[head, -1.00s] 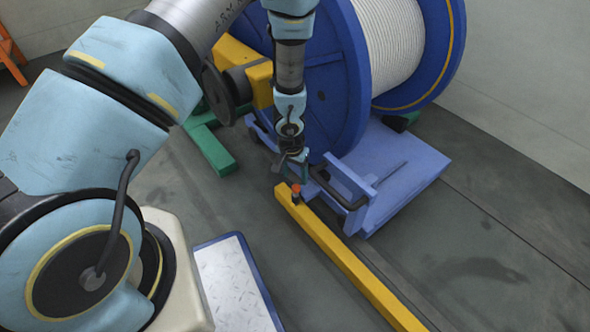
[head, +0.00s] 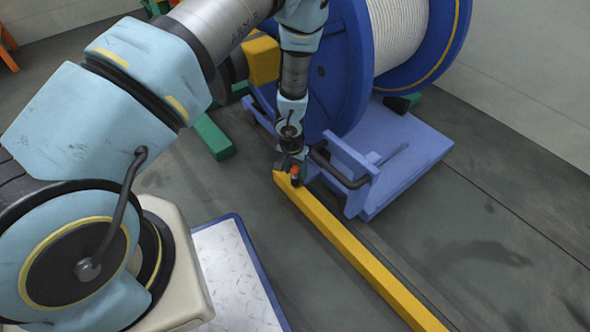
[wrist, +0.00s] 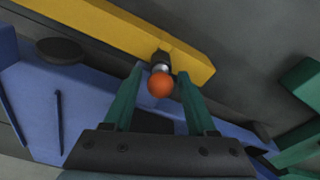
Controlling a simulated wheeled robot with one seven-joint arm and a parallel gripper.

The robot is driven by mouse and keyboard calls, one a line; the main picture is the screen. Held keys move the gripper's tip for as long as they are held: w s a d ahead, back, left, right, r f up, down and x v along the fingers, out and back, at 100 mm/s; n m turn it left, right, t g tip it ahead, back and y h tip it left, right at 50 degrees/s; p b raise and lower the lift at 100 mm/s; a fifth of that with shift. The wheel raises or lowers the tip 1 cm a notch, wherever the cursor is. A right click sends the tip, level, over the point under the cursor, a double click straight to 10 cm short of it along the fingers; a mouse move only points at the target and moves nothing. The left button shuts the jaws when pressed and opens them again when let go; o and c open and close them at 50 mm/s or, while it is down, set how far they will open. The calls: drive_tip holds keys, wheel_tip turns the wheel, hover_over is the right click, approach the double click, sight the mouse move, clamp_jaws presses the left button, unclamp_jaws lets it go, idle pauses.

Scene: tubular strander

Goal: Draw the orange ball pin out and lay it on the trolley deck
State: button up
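A big blue reel (head: 335,75) wound with pale strand stands behind the gripper. A dark curved handle (head: 340,172) on the trolley is close to the right of the pin. A pale tread plate with a blue rim (head: 232,265) lies at the lower left. Grey floor is clear at right.

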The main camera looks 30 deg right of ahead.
clamp_jaws()
idle(0.4)
drive_tip(key=shift+r+p, duration=4.4)
drive_tip(key=shift+r, duration=0.4)
